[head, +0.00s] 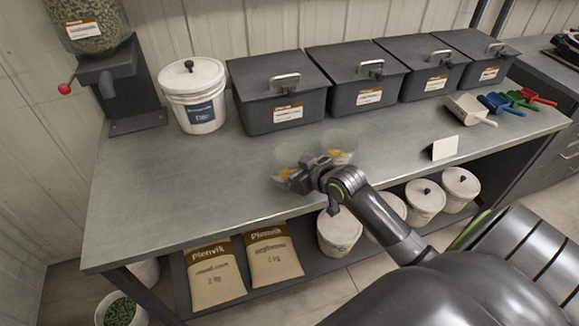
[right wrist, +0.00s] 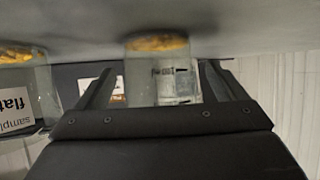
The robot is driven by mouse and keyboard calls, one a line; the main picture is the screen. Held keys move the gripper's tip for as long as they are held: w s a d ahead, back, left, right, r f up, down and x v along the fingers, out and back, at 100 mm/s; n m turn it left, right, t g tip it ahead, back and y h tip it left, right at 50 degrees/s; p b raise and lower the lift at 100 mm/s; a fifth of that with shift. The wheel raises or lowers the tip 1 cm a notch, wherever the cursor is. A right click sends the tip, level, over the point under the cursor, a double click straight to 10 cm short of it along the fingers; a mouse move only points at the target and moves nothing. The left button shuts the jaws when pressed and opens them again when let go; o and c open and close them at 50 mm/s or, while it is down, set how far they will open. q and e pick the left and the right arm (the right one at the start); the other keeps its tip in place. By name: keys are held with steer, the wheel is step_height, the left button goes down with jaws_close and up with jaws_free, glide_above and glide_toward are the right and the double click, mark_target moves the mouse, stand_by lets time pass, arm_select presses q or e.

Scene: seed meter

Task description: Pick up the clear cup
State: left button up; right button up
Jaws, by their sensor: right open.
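Two clear cups with yellow-orange contents stand side by side near the middle of the metal worktable. In the head view the left clear cup (head: 288,154) is partly hidden behind my right gripper (head: 286,177). The other clear cup (head: 341,141) stands just right of it. In the right wrist view, which is upside down, one clear cup (right wrist: 158,82) appears between the open fingers of my right gripper (right wrist: 160,93), with gaps on both sides. The labelled cup (right wrist: 40,95) lies outside the fingers, at the left. My left gripper is not in view.
Several dark lidded bins (head: 278,95) and a white bucket (head: 193,98) line the table's back. A seed dispenser (head: 125,85) stands at the left. The table's (head: 180,190) left front is clear.

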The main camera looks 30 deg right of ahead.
steer(key=c, duration=1.1)
steer(key=shift+o, duration=0.2)
